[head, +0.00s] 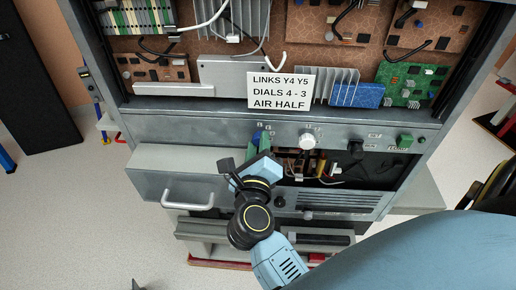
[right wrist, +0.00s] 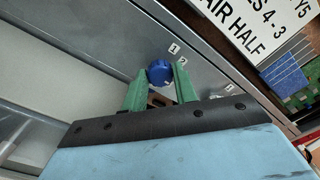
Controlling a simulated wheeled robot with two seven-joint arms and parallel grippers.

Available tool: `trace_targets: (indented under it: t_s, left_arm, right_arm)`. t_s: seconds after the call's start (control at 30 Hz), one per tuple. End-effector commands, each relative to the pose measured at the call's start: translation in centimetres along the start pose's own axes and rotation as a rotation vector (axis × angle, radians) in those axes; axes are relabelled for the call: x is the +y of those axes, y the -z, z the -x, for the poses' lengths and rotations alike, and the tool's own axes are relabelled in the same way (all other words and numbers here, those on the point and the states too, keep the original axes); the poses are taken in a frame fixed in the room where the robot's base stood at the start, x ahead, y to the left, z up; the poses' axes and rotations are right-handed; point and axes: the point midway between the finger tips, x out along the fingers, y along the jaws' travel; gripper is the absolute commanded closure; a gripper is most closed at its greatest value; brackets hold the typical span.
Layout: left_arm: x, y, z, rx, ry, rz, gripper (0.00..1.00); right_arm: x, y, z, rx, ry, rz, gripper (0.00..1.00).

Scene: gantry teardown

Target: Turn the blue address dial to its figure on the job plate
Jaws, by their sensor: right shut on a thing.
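The blue dial (right wrist: 159,72) sits on the grey panel between the green fingers of my right gripper (right wrist: 160,70), which is shut on it. Small figures 1 and 2 show beside it in the right wrist view; I cannot read its pointer setting. In the head view my right gripper (head: 261,142) reaches up to the panel and mostly hides the dial. The white job plate (head: 283,91) reads "LINKS Y4 Y5, DIALS 4 - 3, AIR HALF"; part of it shows in the right wrist view (right wrist: 246,24). My left gripper is not in view.
A white dial (head: 308,141) sits right of my gripper on the same panel, with a black knob (head: 355,149) and a green part (head: 404,141) further right. A handled drawer (head: 176,178) juts out at left. Circuit boards and wiring fill the bay above.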

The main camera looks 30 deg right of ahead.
Motion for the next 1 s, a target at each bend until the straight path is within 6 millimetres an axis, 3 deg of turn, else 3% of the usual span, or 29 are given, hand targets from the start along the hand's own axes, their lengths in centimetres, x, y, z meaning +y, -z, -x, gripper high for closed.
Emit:
trace_targets:
  t_s: [0.5, 1.0]
  left_arm:
    - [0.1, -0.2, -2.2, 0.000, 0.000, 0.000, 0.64]
    - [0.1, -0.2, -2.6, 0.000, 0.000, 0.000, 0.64]
  right_arm:
    - [0.1, 0.1, 0.0, 0.001, -0.001, -0.374, 0.94]
    - [0.0, 0.0, 0.0, 0.001, -0.002, -0.464, 0.94]
